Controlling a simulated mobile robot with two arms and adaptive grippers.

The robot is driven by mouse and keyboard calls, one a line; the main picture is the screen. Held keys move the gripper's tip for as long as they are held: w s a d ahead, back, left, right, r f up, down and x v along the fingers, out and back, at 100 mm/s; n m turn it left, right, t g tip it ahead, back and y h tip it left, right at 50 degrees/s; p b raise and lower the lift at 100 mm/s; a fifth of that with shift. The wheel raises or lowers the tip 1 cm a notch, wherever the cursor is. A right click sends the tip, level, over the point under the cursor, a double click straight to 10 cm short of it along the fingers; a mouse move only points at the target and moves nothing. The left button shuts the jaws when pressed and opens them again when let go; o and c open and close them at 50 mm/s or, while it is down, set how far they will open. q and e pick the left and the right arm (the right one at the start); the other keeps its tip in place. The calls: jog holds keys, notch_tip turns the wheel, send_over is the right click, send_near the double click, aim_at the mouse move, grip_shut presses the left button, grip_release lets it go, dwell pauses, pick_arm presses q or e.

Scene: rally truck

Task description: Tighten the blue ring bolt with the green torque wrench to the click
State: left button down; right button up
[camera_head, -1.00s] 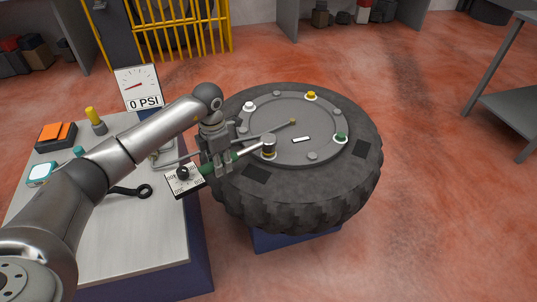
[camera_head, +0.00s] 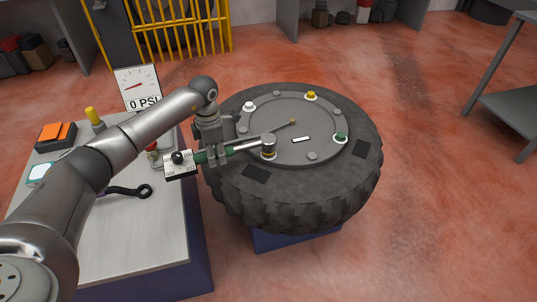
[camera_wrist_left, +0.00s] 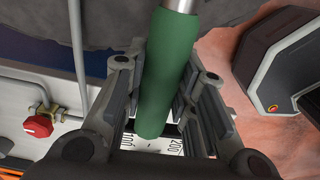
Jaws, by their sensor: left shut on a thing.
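My left gripper (camera_head: 214,156) is shut on the green handle of the torque wrench (camera_head: 245,146). In the left wrist view the green handle (camera_wrist_left: 167,75) runs between the fingers. A white scale plate (camera_head: 181,165) with a black knob is at the handle's near end. The wrench head (camera_head: 268,142) stands over a bolt at the near side of the wheel hub (camera_head: 285,118). That bolt is mostly hidden, and I cannot make out a blue ring. White (camera_head: 249,106), yellow (camera_head: 311,96) and green (camera_head: 341,137) ring bolts show elsewhere on the hub. My right gripper is out of view.
The wheel's tyre (camera_head: 300,196) lies flat on a blue stand. A thin rod (camera_head: 293,122) points across the hub.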

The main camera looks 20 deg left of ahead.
pick_arm(q)
jog(key=shift+w+a+r+m, duration=0.1)
jog(key=shift+w+a+m, duration=0.3)
jog(key=shift+w, duration=0.1)
jog(key=shift+w+a+m, duration=0.25)
jog(key=shift+w+m, duration=0.15)
jog(key=shift+w, duration=0.1)
jog(key=shift+w, duration=0.1)
jog(key=shift+w+a+m, duration=0.15)
jog(key=shift+w+m, duration=0.15)
jog(key=shift+s, duration=0.35)
